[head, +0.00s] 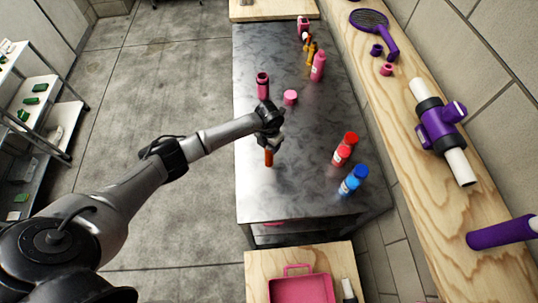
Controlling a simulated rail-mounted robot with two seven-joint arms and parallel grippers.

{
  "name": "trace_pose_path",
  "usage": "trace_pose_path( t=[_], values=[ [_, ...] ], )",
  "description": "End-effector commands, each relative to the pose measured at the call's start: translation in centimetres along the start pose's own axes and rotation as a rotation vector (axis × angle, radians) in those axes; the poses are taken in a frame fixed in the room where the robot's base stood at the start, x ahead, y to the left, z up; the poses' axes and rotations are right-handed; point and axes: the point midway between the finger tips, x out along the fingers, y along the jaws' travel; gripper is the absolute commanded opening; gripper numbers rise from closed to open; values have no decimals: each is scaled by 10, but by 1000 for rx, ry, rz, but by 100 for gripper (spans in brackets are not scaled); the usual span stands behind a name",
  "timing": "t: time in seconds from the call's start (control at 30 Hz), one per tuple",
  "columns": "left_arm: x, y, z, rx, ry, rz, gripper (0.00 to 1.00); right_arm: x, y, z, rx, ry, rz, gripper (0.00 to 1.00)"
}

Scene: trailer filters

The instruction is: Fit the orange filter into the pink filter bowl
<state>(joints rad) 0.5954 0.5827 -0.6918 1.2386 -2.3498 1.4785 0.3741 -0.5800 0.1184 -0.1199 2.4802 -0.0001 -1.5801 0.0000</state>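My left gripper (268,145) hangs over the dark metal table, with its arm coming in from the left. An orange filter (268,158) shows as a short upright stick just below its fingers, and the gripper appears shut on its upper part. I cannot tell whether the filter's lower end touches the table. The pink filter bowl (262,86) stands upright behind the gripper, with a dark open top. A pink cap (290,97) sits to the right of the bowl. My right gripper is not in view.
Red bottles (343,150) and a blue bottle (354,180) stand to the gripper's right. A pink bottle (318,66) and orange items are at the back. A wooden counter (410,110) runs along the right. A pink tray (300,289) lies in front. The table's front left is clear.

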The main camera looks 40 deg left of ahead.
Motion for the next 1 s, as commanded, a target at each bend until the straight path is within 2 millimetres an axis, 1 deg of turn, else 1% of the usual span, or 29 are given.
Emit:
trace_pose_path(
  t=[0.03, 0.07, 0.57, 0.87, 1.0],
  values=[
    [0, 0, 0, 0, 0, 0, 51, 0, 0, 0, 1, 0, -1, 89],
    [0, 0, 0, 0, 0, 0, 48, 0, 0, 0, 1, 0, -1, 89],
    [-1, 0, 0, 0, 0, 0, 0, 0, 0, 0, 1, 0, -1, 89],
    [-1, 0, 0, 0, 0, 0, 0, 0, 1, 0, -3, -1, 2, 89],
    [-4, 0, 0, 0, -1, 0, 0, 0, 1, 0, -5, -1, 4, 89]
  ],
)
